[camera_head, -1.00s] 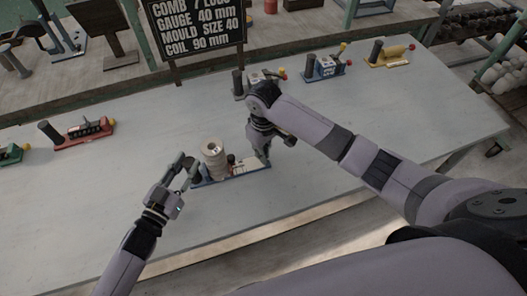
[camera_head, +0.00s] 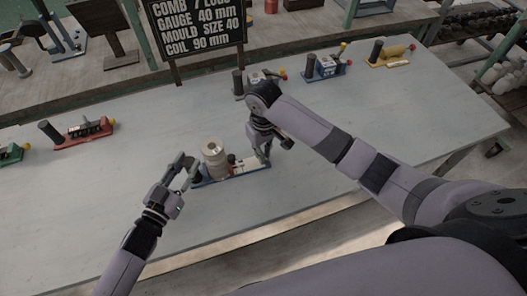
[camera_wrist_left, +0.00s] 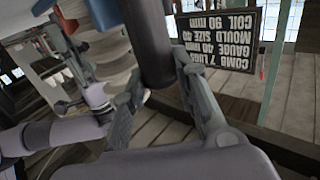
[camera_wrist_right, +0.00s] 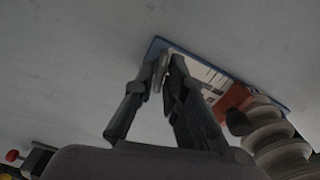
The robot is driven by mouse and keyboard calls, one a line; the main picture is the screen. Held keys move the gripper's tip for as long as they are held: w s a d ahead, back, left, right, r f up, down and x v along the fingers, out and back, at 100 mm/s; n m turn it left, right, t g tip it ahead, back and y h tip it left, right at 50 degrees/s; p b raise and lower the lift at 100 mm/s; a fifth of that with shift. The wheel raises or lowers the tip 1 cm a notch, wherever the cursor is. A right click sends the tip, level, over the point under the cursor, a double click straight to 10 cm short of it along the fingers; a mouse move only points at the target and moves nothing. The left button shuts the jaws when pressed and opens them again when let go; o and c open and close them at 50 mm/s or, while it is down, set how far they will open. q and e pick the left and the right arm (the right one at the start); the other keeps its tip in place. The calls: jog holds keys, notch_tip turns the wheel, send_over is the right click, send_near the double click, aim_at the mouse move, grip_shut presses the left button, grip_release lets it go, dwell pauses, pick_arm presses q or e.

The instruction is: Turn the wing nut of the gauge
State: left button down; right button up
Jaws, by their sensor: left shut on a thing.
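The gauge has a blue base (camera_head: 232,177), a cream ribbed stack (camera_head: 214,160), a small red-brown part and a dark post. It lies near the table's front edge. My left gripper (camera_head: 187,170) is at its left end, shut on the dark post, which shows between the fingers in the left wrist view (camera_wrist_left: 150,45). My right gripper (camera_head: 263,158) is over the base's right end. In the right wrist view its fingertips (camera_wrist_right: 167,62) are close together over the pale plate. I cannot make out the wing nut or whether they grip anything.
A red-based device (camera_head: 83,133) stands at the left of the table (camera_head: 130,190). Blue (camera_head: 325,67) and yellow (camera_head: 390,57) ones stand toward the back right, with another just behind my right arm. A black sign (camera_head: 197,27) stands behind. The table's front left is clear.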

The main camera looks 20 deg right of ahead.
jog(key=shift+o, duration=1.4)
notch_tip(320, 180, up, 12)
pick_arm(q)
jog(key=c, duration=1.2)
grip_release()
